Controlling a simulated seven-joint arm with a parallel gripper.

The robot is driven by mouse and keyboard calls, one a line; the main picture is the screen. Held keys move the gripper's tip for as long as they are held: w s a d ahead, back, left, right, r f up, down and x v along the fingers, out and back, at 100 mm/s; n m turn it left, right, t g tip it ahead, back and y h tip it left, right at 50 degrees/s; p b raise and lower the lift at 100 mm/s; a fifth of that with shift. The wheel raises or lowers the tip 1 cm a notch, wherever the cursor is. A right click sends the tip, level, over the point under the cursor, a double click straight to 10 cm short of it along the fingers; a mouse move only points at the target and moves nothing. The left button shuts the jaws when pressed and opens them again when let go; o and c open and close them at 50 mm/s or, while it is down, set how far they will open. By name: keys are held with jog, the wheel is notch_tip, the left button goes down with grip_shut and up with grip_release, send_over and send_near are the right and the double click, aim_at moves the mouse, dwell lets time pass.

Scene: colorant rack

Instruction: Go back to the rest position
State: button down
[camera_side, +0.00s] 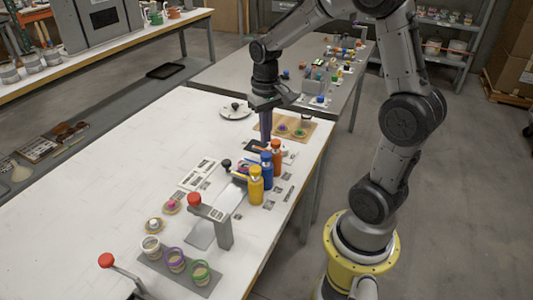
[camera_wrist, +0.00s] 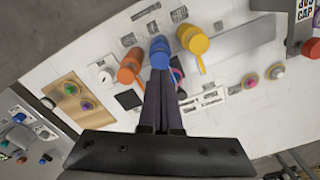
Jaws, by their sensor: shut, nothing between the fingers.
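My gripper (camera_side: 265,140) points straight down over the white table (camera_side: 110,190), its long dark fingers shut and empty. In the side view its tips are just behind and left of the orange bottle (camera_side: 276,152). The blue bottle (camera_side: 266,168) and the yellow bottle (camera_side: 255,186) stand upright in line with it, nearer the camera. In the wrist view my gripper (camera_wrist: 158,82) reaches up toward the blue bottle (camera_wrist: 159,52). The orange bottle (camera_wrist: 131,66) is left of it and the yellow bottle (camera_wrist: 193,40) right. Whether the tips touch anything, I cannot tell.
A wooden board (camera_side: 307,131) with small coloured caps lies behind my gripper, beside a white plate (camera_side: 236,112). A grey red-knobbed stand (camera_side: 222,225) and a tray of several jars (camera_side: 180,276) are toward the front. The table's left part is clear.

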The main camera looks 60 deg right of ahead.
jog(key=shift+r, duration=0.55)
jog(key=s+a+r+n+t, duration=0.2)
jog(key=a+r+t, duration=0.1)
jog(key=a+r, duration=0.45)
jog(key=s+a+r+n+t, duration=0.1)
jog(key=s+a+n, duration=0.3)
jog(key=s, duration=0.7)
jog(key=shift+s+a+t, duration=0.35)
jog(key=shift+a+t, duration=0.15)
jog(key=shift+t, duration=0.3)
